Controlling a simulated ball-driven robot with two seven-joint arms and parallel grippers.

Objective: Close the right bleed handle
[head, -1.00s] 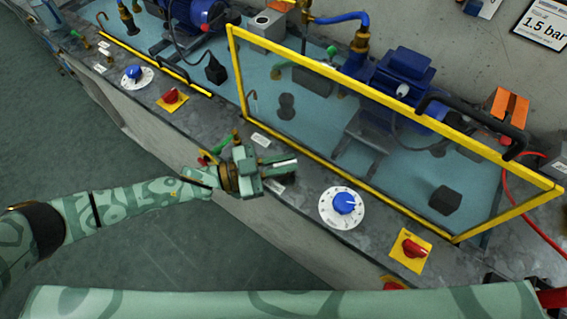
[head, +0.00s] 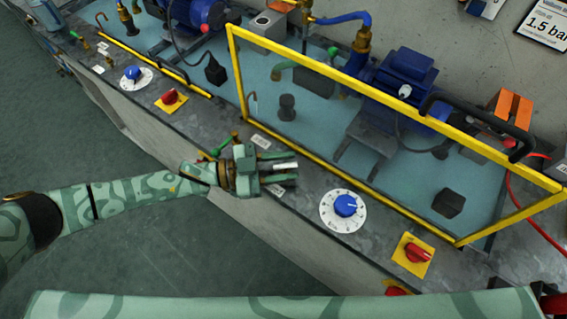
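A green bleed handle (head: 222,146) on the bench's front ledge, left of the yellow-framed guard, is partly hidden by my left gripper. It is slanted, and I cannot tell whether it is open or closed. My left gripper (head: 288,172) is above the ledge, just right of the handle. Its two fingers point right with a gap between them, and nothing shows in the gap. My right gripper is out of view. A second small green handle (head: 86,44) sits at the far left of the bench.
The transparent guard with its yellow frame (head: 345,184) stands behind my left gripper, in front of a blue pump (head: 402,75). A blue dial (head: 345,205) and a red switch (head: 416,252) lie to the right along the ledge. Open floor (head: 110,150) is at left.

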